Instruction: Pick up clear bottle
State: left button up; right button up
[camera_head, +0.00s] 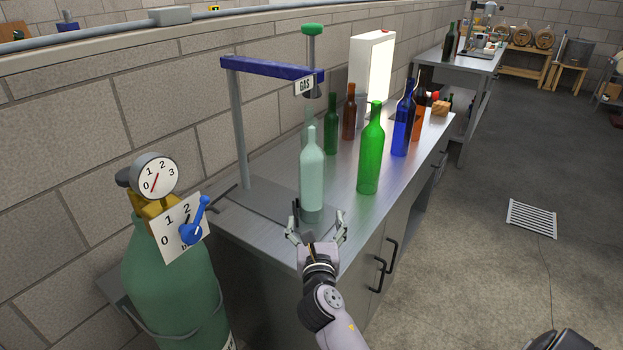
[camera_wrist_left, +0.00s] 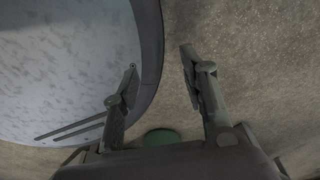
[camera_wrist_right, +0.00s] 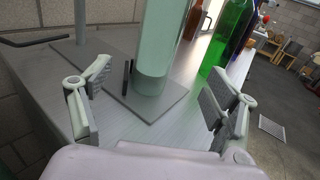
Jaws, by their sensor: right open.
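The clear bottle (camera_head: 312,178) is pale and see-through with a greenish tint. It stands upright on the base plate of the blue-armed stand at the near end of the metal bench. In the right wrist view the bottle (camera_wrist_right: 157,50) rises ahead, between and beyond the fingers. My right gripper (camera_head: 316,228) is open and empty just in front of the bottle, not touching it; its spread fingers also show in the right wrist view (camera_wrist_right: 158,103). My left gripper (camera_wrist_left: 165,90) is open and empty, seen only in its own wrist view, pointing at the floor.
A green bottle (camera_head: 371,150) stands close right of the clear one. Blue (camera_head: 402,125) and brown (camera_head: 349,115) bottles stand farther back. The stand's post (camera_head: 238,130) and blue arm (camera_head: 270,68) are at the left. A green gas cylinder (camera_head: 172,275) is at the near left.

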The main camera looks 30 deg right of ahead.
aim_at(313, 194)
jog(key=x, duration=0.5)
jog(key=shift+w+d+r, duration=0.1)
jog(key=shift+w+r, duration=0.1)
jog(key=shift+r, duration=0.05)
jog(key=x, duration=0.3)
jog(key=shift+f, duration=0.2)
jog(key=shift+x, duration=1.45)
jog(key=x, duration=0.3)
jog(key=shift+w+f+b, duration=0.1)
jog(key=shift+w+b, duration=0.15)
jog(key=shift+b, duration=0.1)
jog(key=shift+w+d, duration=0.15)
jog(key=shift+d, duration=0.05)
pick_arm(q)
jog(key=shift+s+a+f, duration=0.1)
jog(key=shift+s+f, duration=0.1)
jog(key=shift+s, duration=0.45)
jog(key=shift+s+a+f, duration=0.1)
jog(key=shift+s+f, duration=0.05)
jog(key=shift+s, duration=0.45)
